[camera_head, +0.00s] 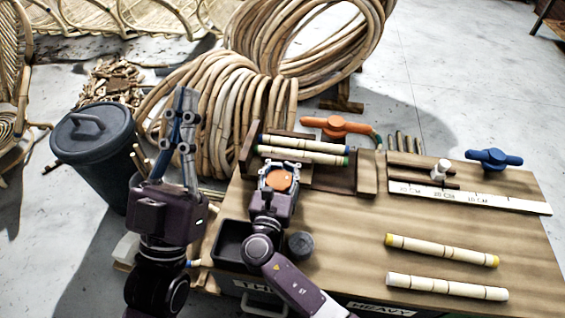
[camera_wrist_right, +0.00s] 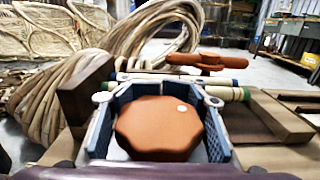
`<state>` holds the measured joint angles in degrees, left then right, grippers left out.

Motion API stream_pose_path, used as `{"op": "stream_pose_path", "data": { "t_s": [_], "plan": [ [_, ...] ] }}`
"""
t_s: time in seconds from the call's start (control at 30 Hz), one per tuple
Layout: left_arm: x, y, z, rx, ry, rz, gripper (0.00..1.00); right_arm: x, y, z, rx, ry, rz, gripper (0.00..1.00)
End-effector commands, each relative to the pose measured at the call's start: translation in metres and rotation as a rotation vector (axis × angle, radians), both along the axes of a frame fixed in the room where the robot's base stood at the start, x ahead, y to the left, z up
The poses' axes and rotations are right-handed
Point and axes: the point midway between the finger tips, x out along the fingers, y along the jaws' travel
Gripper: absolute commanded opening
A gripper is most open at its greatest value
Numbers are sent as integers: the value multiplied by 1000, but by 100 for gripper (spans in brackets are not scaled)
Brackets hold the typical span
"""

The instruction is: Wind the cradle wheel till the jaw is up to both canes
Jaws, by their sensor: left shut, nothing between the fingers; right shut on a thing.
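Two pale canes with dark bands, one blue-ended (camera_head: 305,143) and one green-ended (camera_head: 303,156), lie side by side in the dark wooden cradle (camera_head: 367,173). My right gripper (camera_head: 280,176) is at the cradle's near side, shut on the orange cradle wheel (camera_wrist_right: 158,128). The faceted wheel sits between its blue finger pads in the right wrist view. Both canes (camera_wrist_right: 228,93) show just behind it. I cannot tell the jaw apart from the cradle's wood, or whether it touches the canes. My left gripper (camera_head: 186,98) is shut, empty and raised, pointing up left of the cradle.
An orange-handled tool (camera_head: 337,125) is behind the cradle. On the bench right are a ruler (camera_head: 470,198), a blue-handled tool (camera_head: 493,159) and two loose canes (camera_head: 442,251) (camera_head: 447,287). A black tray (camera_head: 232,245) is near my right arm; a dark bin (camera_head: 95,145) stands left.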

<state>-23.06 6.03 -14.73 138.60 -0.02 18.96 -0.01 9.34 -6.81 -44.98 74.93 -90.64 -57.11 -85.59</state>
Motion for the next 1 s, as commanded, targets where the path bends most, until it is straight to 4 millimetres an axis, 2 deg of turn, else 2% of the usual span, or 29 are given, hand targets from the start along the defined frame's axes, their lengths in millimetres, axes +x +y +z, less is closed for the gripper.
{"op": "stream_pose_path", "data": {
  "t_s": [0.23, 0.27, 0.47, 0.77, 0.87, 1.0],
  "plan": [
    [0, 0, 0, 0, 1, -1, 0, -3, 1, -4, -1, 7, 1, 3],
    [0, 0, 0, 0, 1, -1, 0, -3, 1, -4, -1, 7, 1, 30],
    [0, -1, -1, 0, 2, -2, 0, -1, 1, -2, 0, 4, 2, 51],
    [1, -1, -2, -2, 10, -3, 0, -3, 1, -1, 1, 3, 2, 51],
    [1, -1, -2, -2, 8, -2, 0, -11, 3, -3, 1, 5, 2, 51],
    [1, -1, -2, -1, 7, -1, 0, -36, 8, -2, 2, 5, 3, 51]
  ]
}}
